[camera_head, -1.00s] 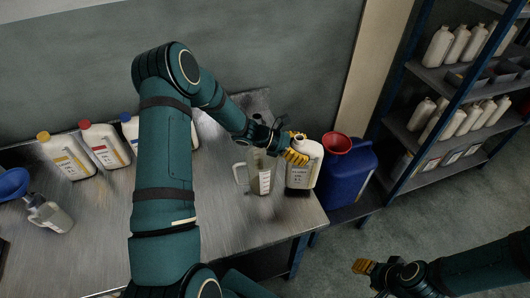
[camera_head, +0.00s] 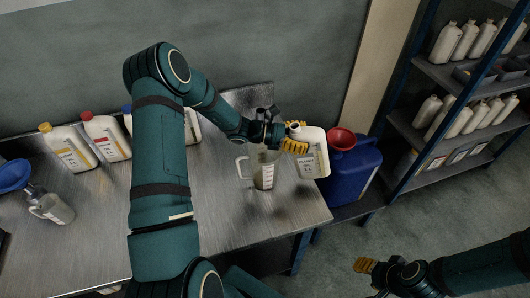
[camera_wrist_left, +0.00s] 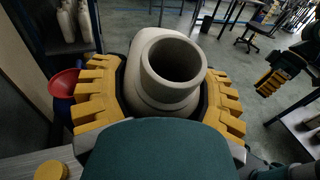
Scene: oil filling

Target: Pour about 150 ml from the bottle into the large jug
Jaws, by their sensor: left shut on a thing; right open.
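My left gripper (camera_head: 293,138) is shut on the white bottle (camera_head: 314,158) near the bench's right end. The bottle is lifted a little and tilted, its neck toward the left. Its open mouth, without a cap, fills the middle of the left wrist view (camera_wrist_left: 176,62), between the yellow fingers. The clear large jug (camera_head: 264,173) with a side handle and a scale stands on the bench, just left of the bottle. The gripper partly hides its rim. I cannot tell its level. My right gripper (camera_head: 367,266) is open and empty over the floor at lower right.
A blue canister (camera_head: 350,172) with a red funnel (camera_head: 341,138) stands right of the bench (camera_head: 215,215). White bottles with yellow (camera_head: 45,127) and red (camera_head: 86,116) caps stand at the back left. A small jug (camera_head: 52,209) and blue funnel (camera_head: 14,175) are at left.

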